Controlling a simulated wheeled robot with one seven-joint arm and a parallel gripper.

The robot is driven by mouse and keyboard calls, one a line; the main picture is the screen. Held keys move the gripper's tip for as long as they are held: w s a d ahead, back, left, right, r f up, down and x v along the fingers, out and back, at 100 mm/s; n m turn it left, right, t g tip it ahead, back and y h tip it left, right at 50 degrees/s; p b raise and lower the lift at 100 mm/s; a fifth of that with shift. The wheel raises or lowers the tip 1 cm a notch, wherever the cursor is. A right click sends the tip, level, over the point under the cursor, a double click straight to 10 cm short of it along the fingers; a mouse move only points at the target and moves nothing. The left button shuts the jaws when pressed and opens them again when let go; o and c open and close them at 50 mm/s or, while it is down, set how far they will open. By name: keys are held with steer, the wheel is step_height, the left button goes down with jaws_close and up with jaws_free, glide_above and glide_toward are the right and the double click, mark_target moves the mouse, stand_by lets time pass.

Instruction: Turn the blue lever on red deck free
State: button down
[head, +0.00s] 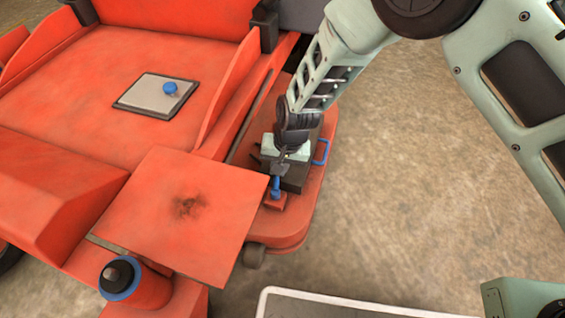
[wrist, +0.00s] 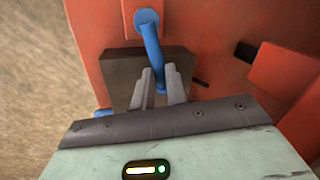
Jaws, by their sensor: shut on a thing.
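The blue lever (wrist: 151,42) runs from a round blue pivot at the top of the wrist view down between my fingertips. Its lower end (head: 275,186) shows in the head view, just below my gripper. My gripper (wrist: 160,82) is shut on the lever's free end, with one grey finger on each side. In the head view my gripper (head: 279,170) reaches down over the red deck (head: 296,222). The deck also fills much of the wrist view (wrist: 105,50). My wrist hides part of the lever and deck in the head view.
A dark block (wrist: 122,72) lies under the lever. A blue loop handle (head: 322,152) stands at the deck's right edge. A raised red plate (head: 190,215) is close on the left. A blue knob (head: 170,88) sits on a grey panel (head: 148,97). Bare floor lies right.

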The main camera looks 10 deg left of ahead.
steer(key=n+p, duration=0.1)
steer(key=a+n, duration=0.1)
steer(key=n, duration=0.1)
steer(key=a+n+p, duration=0.1)
steer(key=shift+s+a+r+n+g+p, duration=0.1)
steer(key=shift+s+n+g+p, duration=0.1)
steer(key=shift+n+g+p, duration=0.15)
steer(key=a+n, duration=0.1)
steer(key=n, duration=0.1)
steer(key=s+a+n+g+p, duration=0.1)
steer(key=n, duration=0.1)
steer(key=shift+s+n+h, duration=0.15)
steer(key=shift+n+h, duration=0.1)
steer(key=shift+h, duration=0.15)
steer(key=n, duration=0.1)
steer(key=s+a+n, duration=0.1)
steer(key=n, duration=0.1)
steer(key=shift+s+h+p, duration=0.15)
steer(key=shift+h+p, duration=0.15)
steer(key=shift+p, duration=0.1)
steer(key=shift+s+a+n, duration=0.1)
steer(key=shift+s+n, duration=0.25)
steer(key=shift+n, duration=0.4)
steer(key=shift+s+a+n, duration=0.1)
steer(key=shift+s+n, duration=0.2)
steer(key=shift+n, duration=0.45)
steer(key=shift+h, duration=0.3)
steer(key=c, duration=1.4)
jaws_free()
steer(key=shift+s, duration=0.1)
